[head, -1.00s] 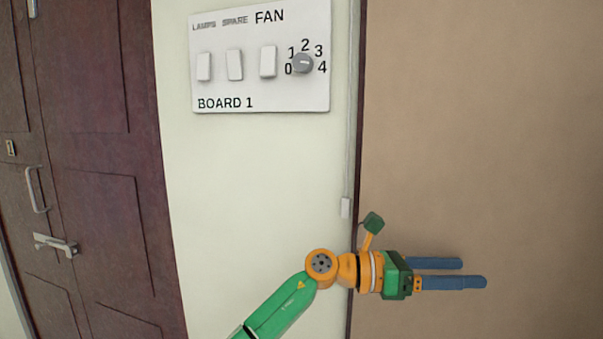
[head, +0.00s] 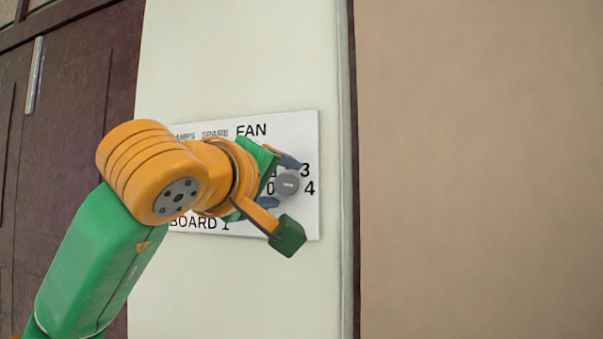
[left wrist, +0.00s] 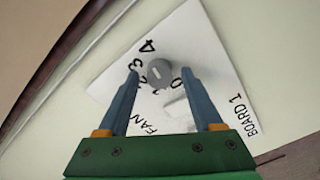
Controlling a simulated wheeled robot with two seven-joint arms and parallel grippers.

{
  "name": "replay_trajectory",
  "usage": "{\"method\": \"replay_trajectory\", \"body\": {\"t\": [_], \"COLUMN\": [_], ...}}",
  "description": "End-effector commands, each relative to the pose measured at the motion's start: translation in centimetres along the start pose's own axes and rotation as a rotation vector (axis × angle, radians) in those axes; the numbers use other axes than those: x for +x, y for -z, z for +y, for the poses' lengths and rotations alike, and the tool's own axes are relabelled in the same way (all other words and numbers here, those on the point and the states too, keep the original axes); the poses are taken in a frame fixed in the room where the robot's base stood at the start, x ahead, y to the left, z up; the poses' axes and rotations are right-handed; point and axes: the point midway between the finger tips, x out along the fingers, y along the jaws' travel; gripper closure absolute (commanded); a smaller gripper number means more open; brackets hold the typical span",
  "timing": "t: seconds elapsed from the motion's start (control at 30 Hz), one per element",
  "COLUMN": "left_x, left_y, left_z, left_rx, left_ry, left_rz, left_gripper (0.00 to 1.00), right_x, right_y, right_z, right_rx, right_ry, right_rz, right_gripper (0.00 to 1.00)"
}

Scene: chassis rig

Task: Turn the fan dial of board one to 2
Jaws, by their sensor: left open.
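Board one (head: 300,222) is a white panel on the pale wall, also seen tilted in the left wrist view (left wrist: 205,45). Its fan dial (head: 287,184) is a round grey knob with a pale mark, ringed by numbers. The dial also shows in the left wrist view (left wrist: 160,72). I cannot tell for certain which number the mark points to. My left gripper (head: 284,183) is open, its blue fingers on either side of the dial; in the left wrist view (left wrist: 160,78) gaps show between fingertips and knob. The arm hides the board's switches and the 2 in the head view. My right gripper is out of view.
A dark panelled door (head: 70,100) stands at the left. A dark vertical strip (head: 350,270) runs right of the board, with a plain tan surface (head: 480,170) beyond it. The pale wall below the board (head: 240,290) is clear.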

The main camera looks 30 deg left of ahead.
Motion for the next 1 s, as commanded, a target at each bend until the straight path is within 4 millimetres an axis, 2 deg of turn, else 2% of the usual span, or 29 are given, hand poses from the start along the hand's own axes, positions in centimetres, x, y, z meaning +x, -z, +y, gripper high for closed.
{"method": "replay_trajectory", "body": {"t": [0.2,0.23,0.47,0.77,1.0], "left_x": [0.21,0.2,0.19,0.19,0.23], "left_y": [-0.05,-0.06,-0.08,-0.12,-0.24], "left_z": [-0.05,-0.04,-0.03,-0.03,-0.1], "left_rx": [-0.001,-0.001,-0.001,-0.02,-0.138], "left_ry": [-0.001,-0.001,-0.001,-0.001,-0.001], "left_rz": [-0.001,-0.001,-0.002,-0.003,-0.006], "left_gripper": [0.33,0.36,0.98,1.0,1.0], "right_x": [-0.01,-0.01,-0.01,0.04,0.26], "right_y": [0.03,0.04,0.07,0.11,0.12], "right_z": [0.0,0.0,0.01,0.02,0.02], "right_rx": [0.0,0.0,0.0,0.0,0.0], "right_ry": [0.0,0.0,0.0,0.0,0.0], "right_rz": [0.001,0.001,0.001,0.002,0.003], "right_gripper": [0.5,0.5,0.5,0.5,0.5]}}
